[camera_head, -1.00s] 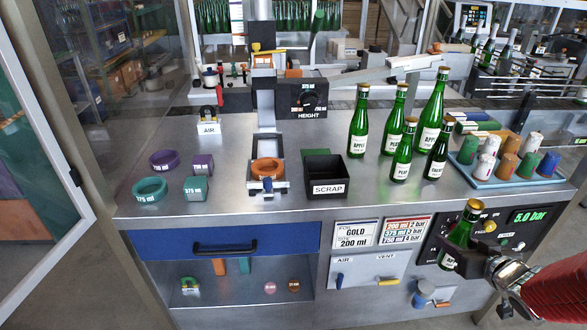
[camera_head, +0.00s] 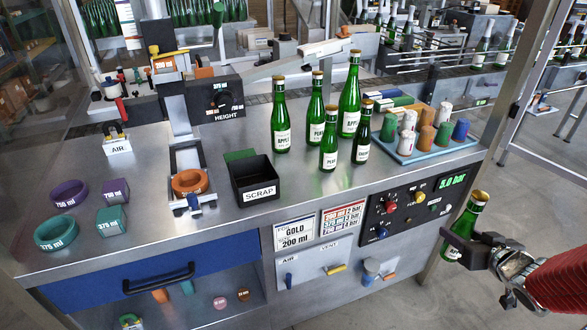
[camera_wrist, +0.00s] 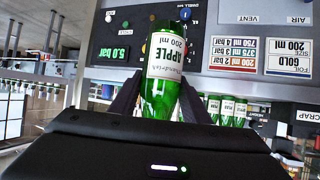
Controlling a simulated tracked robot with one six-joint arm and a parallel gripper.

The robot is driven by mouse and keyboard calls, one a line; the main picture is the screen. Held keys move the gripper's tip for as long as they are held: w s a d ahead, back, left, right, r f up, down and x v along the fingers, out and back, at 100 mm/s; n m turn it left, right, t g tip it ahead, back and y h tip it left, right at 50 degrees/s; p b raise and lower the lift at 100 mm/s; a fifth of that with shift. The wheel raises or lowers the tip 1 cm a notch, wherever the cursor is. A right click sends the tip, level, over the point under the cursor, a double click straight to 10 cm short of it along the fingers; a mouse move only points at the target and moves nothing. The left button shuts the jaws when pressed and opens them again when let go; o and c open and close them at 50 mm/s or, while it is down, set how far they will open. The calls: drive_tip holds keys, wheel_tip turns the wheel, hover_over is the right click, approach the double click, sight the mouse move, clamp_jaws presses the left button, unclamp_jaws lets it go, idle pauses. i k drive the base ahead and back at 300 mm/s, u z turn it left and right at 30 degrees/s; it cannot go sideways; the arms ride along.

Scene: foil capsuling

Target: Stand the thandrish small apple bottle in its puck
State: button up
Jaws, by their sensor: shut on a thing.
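My gripper (camera_head: 458,246) is shut on a small green bottle (camera_head: 467,222) with a gold top, held upright in the air off the bench's front right corner. In the wrist view the bottle (camera_wrist: 165,80) is between the dark fingers, and its white label reads APPLE, 200 ml, with a small Thandrish line. An orange ring-shaped puck (camera_head: 190,182) sits in the metal cradle under the HEIGHT unit. It looks empty from above. The gripper is well to the right of it and in front of the bench.
A black SCRAP bin (camera_head: 255,180) stands right of the cradle. Several green bottles (camera_head: 317,115) stand behind it, beside a blue tray (camera_head: 428,147) of coloured capsules. Purple (camera_head: 69,194) and teal (camera_head: 56,233) rings lie at the left. The control panel (camera_head: 415,208) is on the bench front.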

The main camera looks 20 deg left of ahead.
sight(191, 185)
drive_tip(key=u, duration=0.15)
drive_tip(key=k, duration=1.15)
drive_tip(key=u, duration=1.5)
drive_tip(key=i, duration=0.65)
drive_tip(key=u, duration=0.2)
